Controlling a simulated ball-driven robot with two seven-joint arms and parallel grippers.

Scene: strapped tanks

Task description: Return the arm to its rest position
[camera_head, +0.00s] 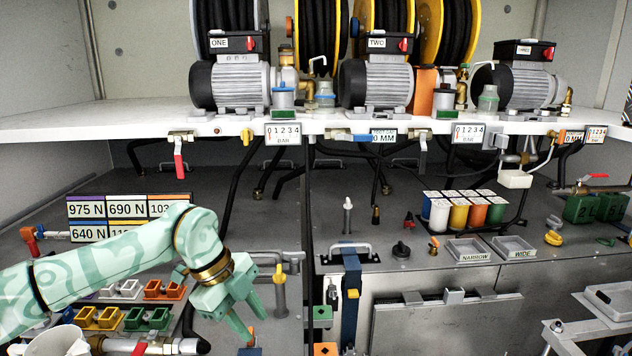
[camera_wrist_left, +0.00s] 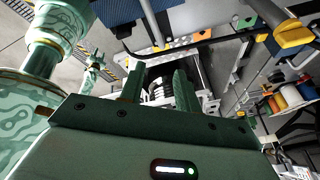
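My left arm reaches in from the left in the head view. Its mint-green gripper (camera_head: 248,318) points down and to the right above the dark worktop. In the left wrist view the two fingers of the left gripper (camera_wrist_left: 159,88) stand apart, with nothing held between them. A small mint-green part (camera_wrist_left: 92,66) farther off in the left wrist view may be my right gripper; it is too small to read. My right arm does not show in the head view.
Connector blocks (camera_head: 148,319) lie below my left forearm, and a white cup (camera_head: 62,342) stands at lower left. A grey post with a yellow tip (camera_head: 280,285) stands close right of the gripper. A blue strap (camera_head: 351,290) and paint-like cylinders (camera_head: 460,213) are farther right.

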